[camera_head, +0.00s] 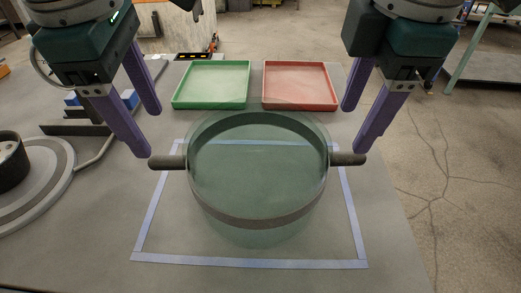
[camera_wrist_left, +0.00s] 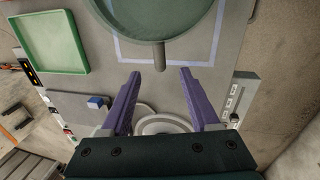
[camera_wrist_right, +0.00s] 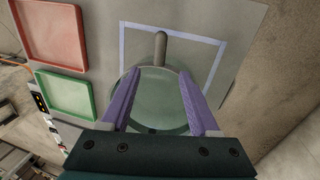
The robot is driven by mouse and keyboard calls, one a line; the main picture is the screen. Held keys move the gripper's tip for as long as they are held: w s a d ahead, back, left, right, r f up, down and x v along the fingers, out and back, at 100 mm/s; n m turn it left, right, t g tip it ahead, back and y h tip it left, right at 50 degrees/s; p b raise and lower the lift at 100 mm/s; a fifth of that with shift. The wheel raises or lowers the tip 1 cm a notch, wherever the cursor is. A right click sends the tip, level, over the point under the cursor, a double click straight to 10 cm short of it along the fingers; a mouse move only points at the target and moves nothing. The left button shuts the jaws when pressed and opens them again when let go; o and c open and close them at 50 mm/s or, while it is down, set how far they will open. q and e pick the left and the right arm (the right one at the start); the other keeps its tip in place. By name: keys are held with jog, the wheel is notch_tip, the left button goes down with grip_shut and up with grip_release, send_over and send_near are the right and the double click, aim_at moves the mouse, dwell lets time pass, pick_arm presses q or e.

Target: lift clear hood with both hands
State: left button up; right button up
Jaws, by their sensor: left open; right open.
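The clear hood (camera_head: 258,175) is a greenish see-through round cover with a dark band and a dark handle on each side. It stands on the table inside a blue taped square. My left gripper (camera_head: 150,130) is open and empty above the left handle (camera_head: 166,162). In the left wrist view the left handle (camera_wrist_left: 159,55) points toward the gap between the fingertips. My right gripper (camera_head: 356,130) is open and empty above the right handle (camera_head: 349,159). In the right wrist view the right handle (camera_wrist_right: 160,48) shows beyond the fingertips. Neither gripper visibly touches the hood.
A green tray (camera_head: 211,105) and a red tray (camera_head: 301,105) lie behind the hood. At left are a round grey plate (camera_head: 50,185) with a dark pot (camera_head: 10,162) and a bent rod (camera_head: 98,152). The table's right edge lies just beyond the taped square.

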aim_at(167, 159)
pick_arm(q)
jog(key=f, duration=0.3)
jog(key=w+f, duration=0.1)
jog(key=f, duration=0.2)
jog(key=w+f, duration=0.1)
jog(key=f, duration=0.2)
jog(key=shift+f, duration=0.4)
pick_arm(e)
jog(key=f, duration=0.3)
jog(key=w+f, duration=0.1)
jog(key=f, duration=0.2)
jog(key=w+f, duration=0.1)
jog(key=f, duration=0.2)
jog(key=shift+f, duration=0.4)
pick_arm(q)
grip_shut()
pick_arm(e)
grip_shut()
pick_arm(q)
jog(key=shift+r, duration=0.1)
pick_arm(e)
jog(key=shift+r, duration=0.1)
